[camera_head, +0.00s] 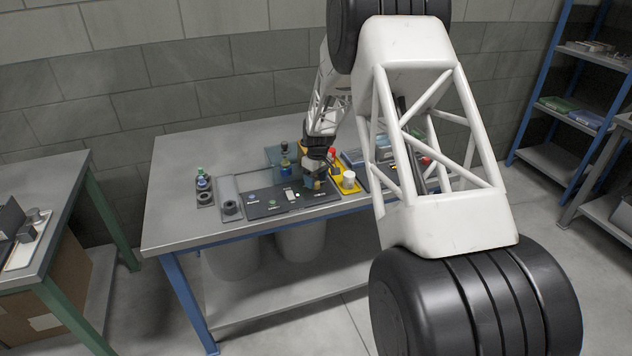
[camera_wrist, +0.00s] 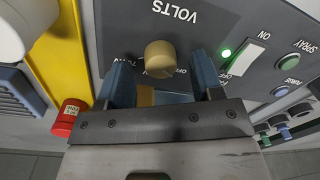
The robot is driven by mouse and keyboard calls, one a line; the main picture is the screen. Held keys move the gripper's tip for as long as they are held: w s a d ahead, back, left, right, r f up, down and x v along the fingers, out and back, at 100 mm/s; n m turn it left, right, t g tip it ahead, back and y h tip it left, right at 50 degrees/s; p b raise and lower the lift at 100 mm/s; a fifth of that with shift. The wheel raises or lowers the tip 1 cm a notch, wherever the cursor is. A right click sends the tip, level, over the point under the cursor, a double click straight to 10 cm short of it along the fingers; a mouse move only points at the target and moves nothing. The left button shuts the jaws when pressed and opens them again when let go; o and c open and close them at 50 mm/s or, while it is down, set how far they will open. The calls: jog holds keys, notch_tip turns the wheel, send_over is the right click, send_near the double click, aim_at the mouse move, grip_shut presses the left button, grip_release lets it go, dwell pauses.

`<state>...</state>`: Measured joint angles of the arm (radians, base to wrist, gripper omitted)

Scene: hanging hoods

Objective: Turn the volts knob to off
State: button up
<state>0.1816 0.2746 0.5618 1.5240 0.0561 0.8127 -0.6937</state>
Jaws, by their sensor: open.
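The volts knob (camera_wrist: 160,57) is a tan, rounded knob on a dark grey panel (camera_wrist: 125,22), under the VOLTS lettering, which reads upside down in the wrist view. Small setting marks lie around it, partly hidden by my fingers; I cannot tell which setting it points to. My gripper (camera_wrist: 160,69) is open, with one blue-grey finger on each side of the knob and a visible gap to each. I cannot tell how deep the fingers reach around it. In the head view my gripper (camera_head: 316,168) is over the right part of the panel (camera_head: 262,205), hiding the knob.
A lit green light (camera_wrist: 226,53), a white ON switch (camera_wrist: 246,58) and round green and blue buttons lie beside the knob. A yellow tray (camera_wrist: 62,50) and a red-capped container (camera_wrist: 68,115) are close on the other side. Bottles (camera_head: 284,160) stand behind the panel on the workbench (camera_head: 170,215).

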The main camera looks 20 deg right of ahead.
aim_at(317, 181)
jog(key=shift+w+d+r, duration=0.1)
jog(key=shift+d+r, duration=0.05)
jog(key=shift+r, duration=3.2)
jog(key=shift+s+r, duration=0.25)
jog(key=shift+r, duration=0.2)
jog(key=s+a+r+m, duration=0.1)
jog(key=s+a+r, duration=0.2)
jog(key=s+r, duration=0.45)
jog(key=s+a+r+m+t, duration=0.1)
jog(key=s+a+r, duration=0.2)
jog(key=s+r, duration=0.45)
jog(key=s+a+r+m, duration=0.1)
jog(key=s+a+r, duration=0.3)
jog(key=s, duration=0.5)
jog(key=s+a+r+m+t, duration=0.1)
jog(key=s+a, duration=0.1)
jog(key=s, duration=1.2)
jog(key=s+a+r+m, duration=0.1)
jog(key=s+a, duration=0.1)
jog(key=s, duration=1.3)
jog(key=shift+s+a+m+t+h, duration=0.2)
jog(key=shift+m+t+h, duration=0.1)
jog(key=shift+t+h, duration=0.1)
